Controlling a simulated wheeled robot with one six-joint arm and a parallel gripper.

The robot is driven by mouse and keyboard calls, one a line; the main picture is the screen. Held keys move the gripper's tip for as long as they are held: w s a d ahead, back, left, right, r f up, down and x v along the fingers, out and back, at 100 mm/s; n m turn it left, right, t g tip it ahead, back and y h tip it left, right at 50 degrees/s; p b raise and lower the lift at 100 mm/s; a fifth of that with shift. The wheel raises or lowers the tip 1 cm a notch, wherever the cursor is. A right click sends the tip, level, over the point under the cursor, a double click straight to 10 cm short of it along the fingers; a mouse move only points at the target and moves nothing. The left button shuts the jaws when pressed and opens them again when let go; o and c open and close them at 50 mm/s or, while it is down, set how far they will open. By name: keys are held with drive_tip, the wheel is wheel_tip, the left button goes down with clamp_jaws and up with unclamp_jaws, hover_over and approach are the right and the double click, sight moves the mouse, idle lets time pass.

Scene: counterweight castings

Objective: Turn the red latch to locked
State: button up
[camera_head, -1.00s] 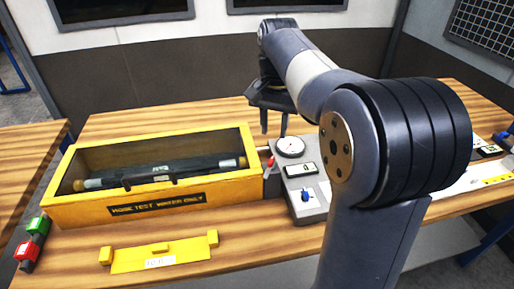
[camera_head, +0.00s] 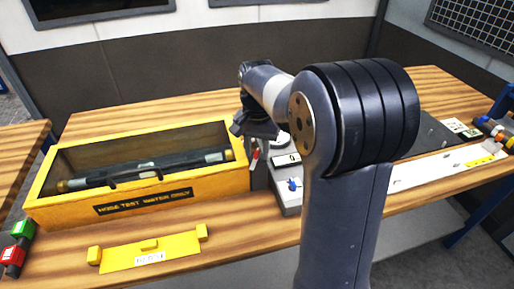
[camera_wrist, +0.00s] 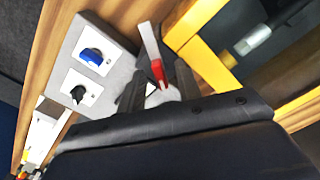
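The red latch (camera_head: 254,158) is a small red-tipped lever at the right end of the yellow box, beside the grey control panel (camera_head: 291,204). In the wrist view the latch (camera_wrist: 157,71) shows a red part and a pale length above it. My gripper (camera_head: 255,143) is over the latch. In the wrist view my gripper's fingers (camera_wrist: 160,78) are apart, one on each side of the red part, with gaps visible. I cannot tell whether either finger touches it. The latch's base is partly hidden by my gripper.
The yellow box (camera_head: 146,206) holds a dark hose piece (camera_head: 150,168). The panel has a blue knob (camera_wrist: 91,56) and a black knob (camera_wrist: 77,94). A yellow bracket (camera_head: 150,254) lies in front of the box.

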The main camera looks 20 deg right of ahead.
drive_tip(key=shift+c, duration=0.3)
clamp_jaws()
drive_tip(key=shift+m, duration=0.3)
drive_tip(key=m+p, duration=0.2)
drive_tip(key=m, duration=0.3)
drive_tip(key=shift+r, duration=0.1)
drive_tip(key=m+p, duration=0.1)
drive_tip(key=m, duration=0.4)
drive_tip(key=shift+m, duration=0.4)
drive_tip(key=shift+p, duration=0.3)
drive_tip(key=shift+o, duration=0.3)
unclamp_jaws()
